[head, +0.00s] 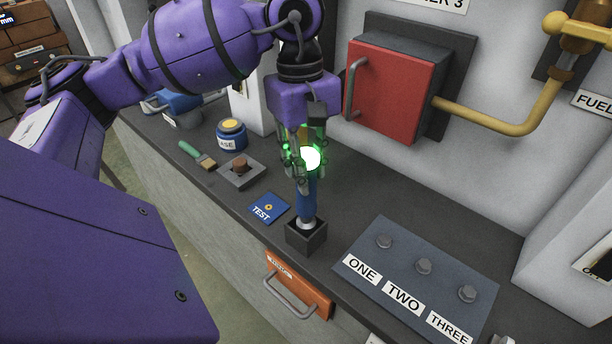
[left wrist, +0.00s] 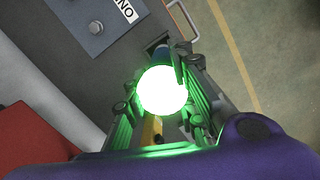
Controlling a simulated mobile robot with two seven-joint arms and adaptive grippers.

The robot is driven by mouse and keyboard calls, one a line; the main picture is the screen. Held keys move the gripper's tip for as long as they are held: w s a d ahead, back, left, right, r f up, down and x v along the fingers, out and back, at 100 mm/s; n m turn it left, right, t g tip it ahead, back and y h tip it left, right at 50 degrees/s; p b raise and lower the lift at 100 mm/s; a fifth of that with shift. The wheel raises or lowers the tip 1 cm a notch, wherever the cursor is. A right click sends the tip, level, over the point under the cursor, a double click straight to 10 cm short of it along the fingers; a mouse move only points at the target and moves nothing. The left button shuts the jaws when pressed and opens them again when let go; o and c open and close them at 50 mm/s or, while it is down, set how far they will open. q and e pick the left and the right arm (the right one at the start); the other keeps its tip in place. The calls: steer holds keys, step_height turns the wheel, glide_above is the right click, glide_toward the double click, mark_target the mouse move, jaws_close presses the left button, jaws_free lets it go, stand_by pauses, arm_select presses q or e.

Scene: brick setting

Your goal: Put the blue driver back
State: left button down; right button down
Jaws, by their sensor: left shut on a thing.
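The blue driver (head: 306,201) stands upright with its lower end at a small dark square holder (head: 306,236) on the counter. A silvery collar shows just above the holder's opening; how deep the driver sits in it is hidden. My left gripper (head: 304,165) is shut on the driver's upper part from above, and a bright green-white glow covers part of the grip. In the left wrist view the glow (left wrist: 162,91) lies between the fingers, with a bit of the blue driver (left wrist: 161,54) beyond it. My right gripper is not in view.
A plate (head: 403,276) with several bolts, labelled ONE, TWO, THREE, lies right of the holder. A blue TEST card (head: 269,208), a grey block (head: 242,171), a green-handled brush (head: 197,156) and a blue tin (head: 231,136) lie left. A red box (head: 392,92) juts from the wall.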

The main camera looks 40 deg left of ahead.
mark_target(306, 198)
arm_select(q)
step_height(306, 198, down, 3)
stand_by(0.3)
steer(key=shift+f, duration=0.2)
steer(key=c, duration=1.5)
jaws_free()
steer(key=shift+o, duration=0.2)
steer(key=shift+r, duration=0.1)
